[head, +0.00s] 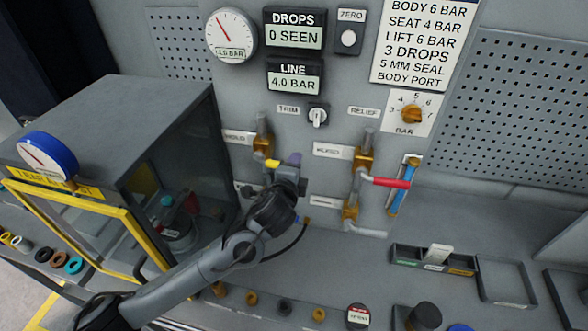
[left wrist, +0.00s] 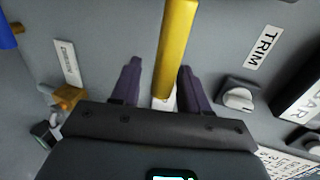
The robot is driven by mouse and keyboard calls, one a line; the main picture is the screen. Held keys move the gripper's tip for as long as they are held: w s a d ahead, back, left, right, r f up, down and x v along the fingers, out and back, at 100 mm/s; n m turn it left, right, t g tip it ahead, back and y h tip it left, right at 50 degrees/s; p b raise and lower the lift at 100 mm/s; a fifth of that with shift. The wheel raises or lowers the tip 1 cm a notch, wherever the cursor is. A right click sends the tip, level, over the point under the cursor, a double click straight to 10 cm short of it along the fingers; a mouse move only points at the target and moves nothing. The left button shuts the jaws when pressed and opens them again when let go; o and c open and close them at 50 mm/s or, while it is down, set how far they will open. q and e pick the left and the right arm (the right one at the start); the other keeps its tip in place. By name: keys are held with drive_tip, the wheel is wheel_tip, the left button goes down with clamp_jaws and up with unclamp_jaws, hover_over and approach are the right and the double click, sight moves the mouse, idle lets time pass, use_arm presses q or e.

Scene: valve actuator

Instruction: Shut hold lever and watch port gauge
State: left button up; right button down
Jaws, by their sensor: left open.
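The hold lever's yellow handle (head: 272,163) shows beside a brass valve under the HOLD label (head: 237,137), partly hidden by my left gripper (head: 292,168). In the left wrist view the yellow handle (left wrist: 175,45) runs between the two purple fingers of my left gripper (left wrist: 158,88). The fingers are open, with a gap on each side of the handle. A blue-rimmed gauge (head: 47,155) stands on the grey cabinet; a white panel gauge (head: 231,36) reads 4.0 BAR. I cannot tell which is the port gauge. My right gripper is not in view.
The DROPS display (head: 294,36) reads 0 SEEN and the LINE display (head: 294,82) reads 4.0 BAR. A red lever (head: 390,182) sticks out to the right of my gripper. The yellow-framed cabinet (head: 150,110) stands left. Small trays (head: 505,284) and loose rings lie on the bench.

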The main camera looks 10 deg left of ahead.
use_arm(q)
drive_tip(key=shift+s, duration=0.1)
drive_tip(key=b+v, duration=0.2)
drive_tip(key=v, duration=0.8)
drive_tip(key=shift+s+b, duration=0.3)
drive_tip(key=shift+b, duration=0.1)
drive_tip(key=shift+a+r, duration=0.1)
